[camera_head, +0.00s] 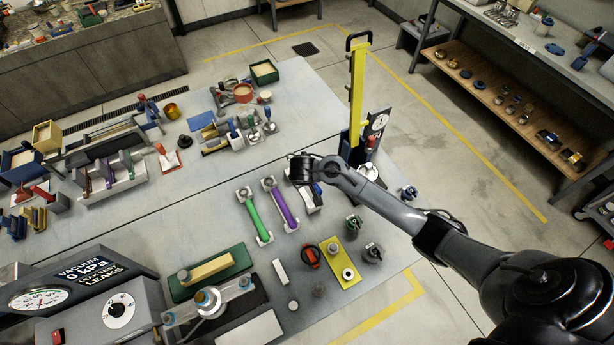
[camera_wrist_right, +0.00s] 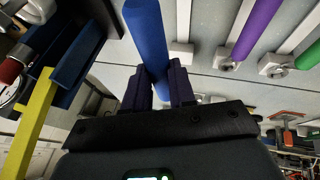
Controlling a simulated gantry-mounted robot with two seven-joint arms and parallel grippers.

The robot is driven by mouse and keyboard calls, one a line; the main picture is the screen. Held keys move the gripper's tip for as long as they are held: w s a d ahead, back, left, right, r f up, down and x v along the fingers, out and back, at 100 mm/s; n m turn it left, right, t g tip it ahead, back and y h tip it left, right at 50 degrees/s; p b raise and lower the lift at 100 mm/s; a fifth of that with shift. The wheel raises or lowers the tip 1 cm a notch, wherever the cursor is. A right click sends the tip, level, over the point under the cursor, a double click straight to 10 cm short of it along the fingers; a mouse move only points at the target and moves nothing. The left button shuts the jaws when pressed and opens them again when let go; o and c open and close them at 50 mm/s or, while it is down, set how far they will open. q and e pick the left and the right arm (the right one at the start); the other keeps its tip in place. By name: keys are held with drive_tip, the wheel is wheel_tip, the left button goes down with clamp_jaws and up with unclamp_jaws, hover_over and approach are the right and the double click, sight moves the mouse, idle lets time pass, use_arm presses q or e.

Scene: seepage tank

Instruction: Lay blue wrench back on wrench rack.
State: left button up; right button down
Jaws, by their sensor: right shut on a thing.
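My right gripper (camera_wrist_right: 158,88) is shut on the blue wrench (camera_wrist_right: 148,35), whose handle runs up out of the top of the right wrist view. In the head view my right arm reaches in from the right and its wrist hides most of the blue wrench. The wrench rack's white cradles (camera_head: 265,239) hold a green wrench (camera_head: 250,212) and a purple wrench (camera_head: 280,203), left of my right wrist. In the right wrist view an empty white cradle (camera_wrist_right: 181,54) lies between the blue wrench and the purple wrench (camera_wrist_right: 254,30). My left gripper is not in view.
A yellow upright post (camera_head: 357,95) with a dial gauge (camera_head: 379,122) stands just behind my right wrist; the post also shows in the right wrist view (camera_wrist_right: 30,125). A yellow plate (camera_head: 342,262) with fittings and a red-handled valve (camera_head: 310,257) lie in front of the rack.

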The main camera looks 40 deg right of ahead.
drive_tip(key=shift+p, duration=0.3)
drive_tip(key=shift+f+b, duration=2.7)
drive_tip(key=shift+f, duration=1.5)
drive_tip(key=c, duration=0.9)
unclamp_jaws()
drive_tip(key=shift+o, duration=0.2)
